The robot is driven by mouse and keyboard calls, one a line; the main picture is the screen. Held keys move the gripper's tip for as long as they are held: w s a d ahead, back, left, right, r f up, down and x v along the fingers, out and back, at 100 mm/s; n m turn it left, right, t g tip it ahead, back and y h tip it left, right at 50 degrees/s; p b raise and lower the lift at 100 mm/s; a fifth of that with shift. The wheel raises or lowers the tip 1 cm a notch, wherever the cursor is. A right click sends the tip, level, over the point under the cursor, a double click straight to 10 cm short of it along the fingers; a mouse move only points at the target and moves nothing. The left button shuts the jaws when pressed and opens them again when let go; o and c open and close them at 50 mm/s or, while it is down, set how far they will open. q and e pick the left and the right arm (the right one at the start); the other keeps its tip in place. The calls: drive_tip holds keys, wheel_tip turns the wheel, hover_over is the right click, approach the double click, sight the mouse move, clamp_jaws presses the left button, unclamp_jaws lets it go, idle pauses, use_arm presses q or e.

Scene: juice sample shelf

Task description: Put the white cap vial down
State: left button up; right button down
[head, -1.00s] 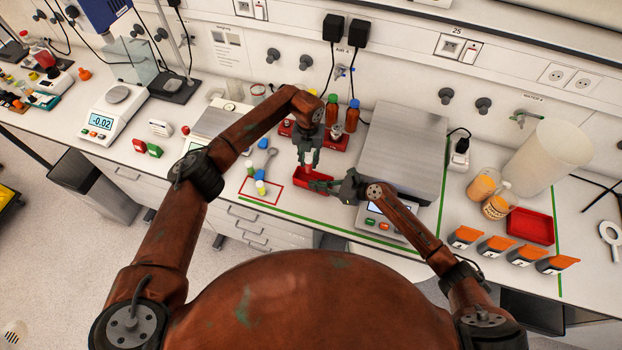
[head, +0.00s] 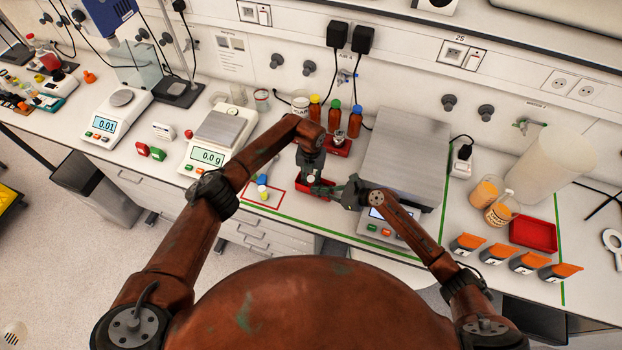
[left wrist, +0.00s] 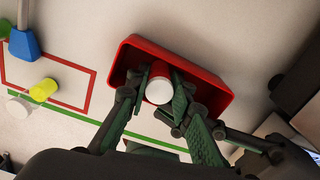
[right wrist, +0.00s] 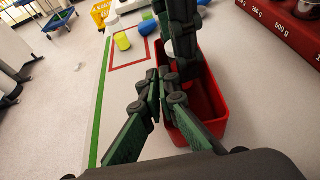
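The white cap vial (left wrist: 158,92) stands between the fingers of my left gripper (head: 308,178), and its round white cap faces the left wrist camera. The fingers press on both sides of it, down inside the red bin (left wrist: 222,82). Its lower part is hidden, so I cannot tell whether it touches the bin floor. The bin also shows in the right wrist view (right wrist: 210,110). My right gripper (right wrist: 157,82) has its fingertips together at the bin's near wall. I cannot tell whether they pinch that wall.
A large steel-topped scale (head: 405,150) is close on the right. The bench front left of the square is clear.

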sight(311, 177)
use_arm(q)
drive_tip(key=o, duration=0.4)
drive_tip(key=shift+o, duration=0.2)
wheel_tip(311, 177, up, 12)
drive_tip(key=shift+r, duration=0.15)
use_arm(e)
drive_tip(key=c, duration=2.7)
unclamp_jaws()
drive_tip(key=o, duration=0.6)
drive_tip(key=v, duration=1.2)
